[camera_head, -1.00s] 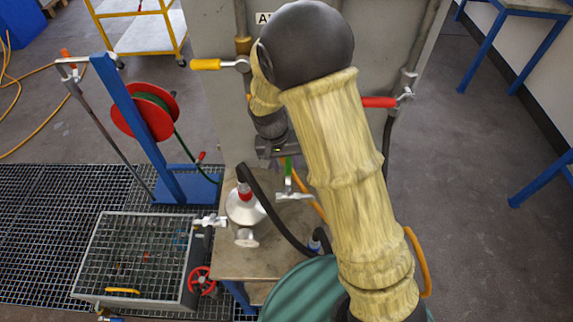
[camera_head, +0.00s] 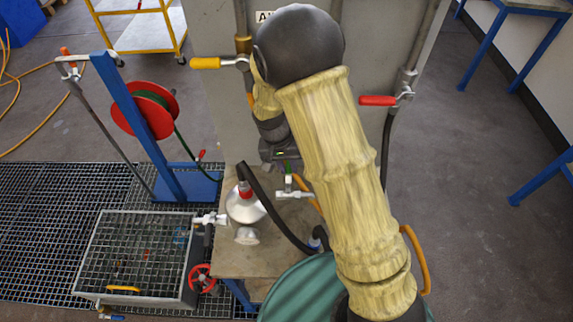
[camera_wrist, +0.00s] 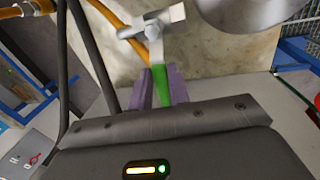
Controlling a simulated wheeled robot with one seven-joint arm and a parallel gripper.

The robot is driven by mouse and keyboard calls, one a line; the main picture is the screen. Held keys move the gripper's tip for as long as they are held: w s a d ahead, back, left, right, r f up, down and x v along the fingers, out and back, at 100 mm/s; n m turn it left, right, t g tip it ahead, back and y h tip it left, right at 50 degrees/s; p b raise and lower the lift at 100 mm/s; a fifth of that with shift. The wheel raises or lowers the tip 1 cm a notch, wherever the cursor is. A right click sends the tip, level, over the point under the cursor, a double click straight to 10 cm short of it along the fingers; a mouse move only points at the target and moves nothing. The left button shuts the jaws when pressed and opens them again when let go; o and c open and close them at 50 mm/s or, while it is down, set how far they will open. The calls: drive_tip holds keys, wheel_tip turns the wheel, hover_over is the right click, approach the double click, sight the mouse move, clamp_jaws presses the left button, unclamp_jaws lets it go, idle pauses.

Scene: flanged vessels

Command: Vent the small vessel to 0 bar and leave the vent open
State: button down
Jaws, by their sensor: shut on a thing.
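The small vessel (camera_head: 246,208), a silvery rounded body with a red collar on top, stands on a bench. It also shows partly at the top right of the wrist view (camera_wrist: 245,10). Right of it is a silvery valve (camera_head: 294,194) with a green lever handle (camera_wrist: 162,84). My gripper (camera_wrist: 162,80) has its purple fingers on either side of the green handle and is shut on it. In the head view my gripper (camera_head: 287,166) hides most of the handle. No pressure reading is legible.
A black hose (camera_head: 270,208) arches from the vessel's top across the bench (camera_head: 235,262). Orange hose runs behind the valve. A yellow-handled valve (camera_head: 206,63) and a red-handled valve (camera_head: 377,100) are on the grey panel. A teal drum (camera_head: 300,290) stands in front.

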sight(289, 168)
drive_tip(key=shift+d+m, duration=0.45)
drive_tip(key=shift+m, duration=0.75)
drive_tip(key=c, duration=1.3)
unclamp_jaws()
drive_tip(key=r, duration=0.3)
drive_tip(key=a+r+b, duration=0.1)
drive_tip(key=r, duration=0.3)
drive_tip(key=shift+w+a+r, duration=0.15)
drive_tip(key=shift+a+r, duration=0.05)
drive_tip(key=shift+d, duration=0.1)
drive_tip(key=c, duration=0.5)
drive_tip(key=shift+d+r, duration=0.1)
drive_tip(key=shift+d, duration=0.2)
clamp_jaws()
drive_tip(key=s+d+r+n+t+y, duration=0.2)
drive_tip(key=s+d+r+n, duration=0.1)
drive_tip(key=s+d, duration=0.9)
drive_tip(key=shift+d+r+t, duration=0.25)
drive_tip(key=shift+d+t, duration=0.15)
drive_tip(key=shift+d, duration=0.2)
